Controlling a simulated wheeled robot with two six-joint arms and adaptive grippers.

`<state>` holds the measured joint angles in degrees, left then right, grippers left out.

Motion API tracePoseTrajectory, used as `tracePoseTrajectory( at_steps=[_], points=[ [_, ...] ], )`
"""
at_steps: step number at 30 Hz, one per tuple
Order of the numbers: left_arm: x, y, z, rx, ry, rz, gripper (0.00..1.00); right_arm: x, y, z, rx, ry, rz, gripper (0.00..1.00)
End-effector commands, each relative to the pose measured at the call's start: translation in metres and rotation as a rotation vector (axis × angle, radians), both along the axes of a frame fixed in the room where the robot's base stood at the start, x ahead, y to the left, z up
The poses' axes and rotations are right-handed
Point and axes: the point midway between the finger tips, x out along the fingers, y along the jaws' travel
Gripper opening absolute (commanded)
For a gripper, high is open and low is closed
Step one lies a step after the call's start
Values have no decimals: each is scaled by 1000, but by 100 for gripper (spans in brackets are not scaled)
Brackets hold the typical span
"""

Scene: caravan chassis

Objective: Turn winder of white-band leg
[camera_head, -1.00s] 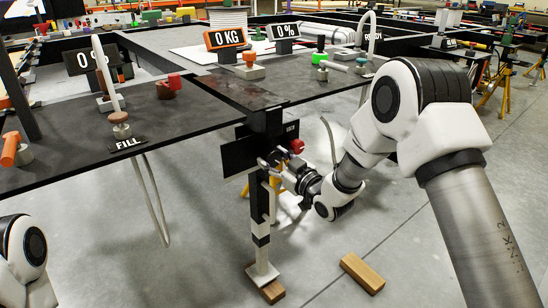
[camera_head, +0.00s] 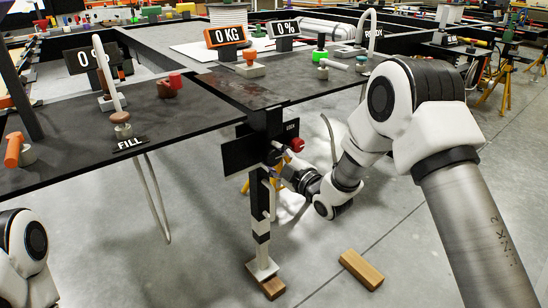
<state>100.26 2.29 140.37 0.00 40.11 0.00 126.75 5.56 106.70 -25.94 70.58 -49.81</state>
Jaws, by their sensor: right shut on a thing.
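The white-band leg (camera_head: 262,225) stands upright below the chassis corner, black with white bands. Its white foot plate (camera_head: 262,269) is at a wooden block (camera_head: 273,288); whether it touches cannot be told. My right gripper (camera_head: 277,160) is at the upper leg, in front of a black panel (camera_head: 240,155), shut on a small part that I take to be the winder. The winder itself is mostly hidden by the fingers. A red knob (camera_head: 297,145) shows just above and right of the gripper. My left gripper is out of view.
The dark chassis top (camera_head: 190,105) lies above and left of my gripper. Another wooden block (camera_head: 361,270) lies on the open floor at right.

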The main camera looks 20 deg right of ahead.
Motion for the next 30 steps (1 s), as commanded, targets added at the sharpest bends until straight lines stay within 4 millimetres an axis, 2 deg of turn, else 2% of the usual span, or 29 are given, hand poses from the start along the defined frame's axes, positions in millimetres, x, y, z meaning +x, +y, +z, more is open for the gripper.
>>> tracePoseTrajectory(
  at_steps=[16,17,18,19,30],
  points=[
    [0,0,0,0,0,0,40,0,0,0,-30,-10,1,18],
    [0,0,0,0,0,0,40,0,0,0,-30,-10,1,60],
    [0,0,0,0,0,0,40,0,0,0,-30,-10,1,74],
    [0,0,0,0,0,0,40,0,0,0,-29,-10,1,78],
    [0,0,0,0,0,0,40,-4,-2,0,-28,-9,0,78]
  ],
)
